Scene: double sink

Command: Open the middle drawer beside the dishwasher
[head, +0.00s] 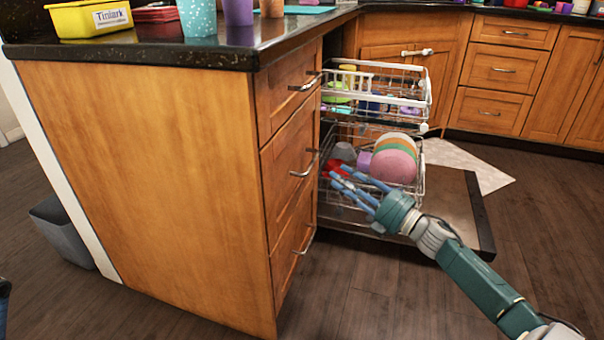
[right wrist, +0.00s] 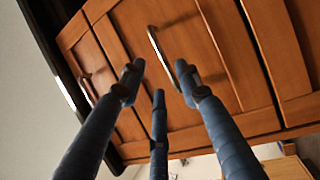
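The wooden drawer cabinet stands beside the pulled-out dishwasher racks. Its middle drawer (head: 283,170) looks shut, and its curved metal handle (head: 302,171) faces right in the head view. My right gripper (head: 345,188) is open, with its blue fingers spread and pointing toward the cabinet front, to the right of that handle. In the right wrist view the fingertips (right wrist: 160,80) show in front of the drawer fronts. A curved handle (right wrist: 157,52) is seen between and beyond them, with nothing gripped. My left gripper cannot be made out.
The dishwasher door (head: 452,205) lies lowered, and its loaded lower rack (head: 405,198) is close behind my right gripper. The upper rack (head: 420,105) is out too. A dark countertop (head: 130,56) overhangs the cabinet. Floor (head: 350,290) in front is clear.

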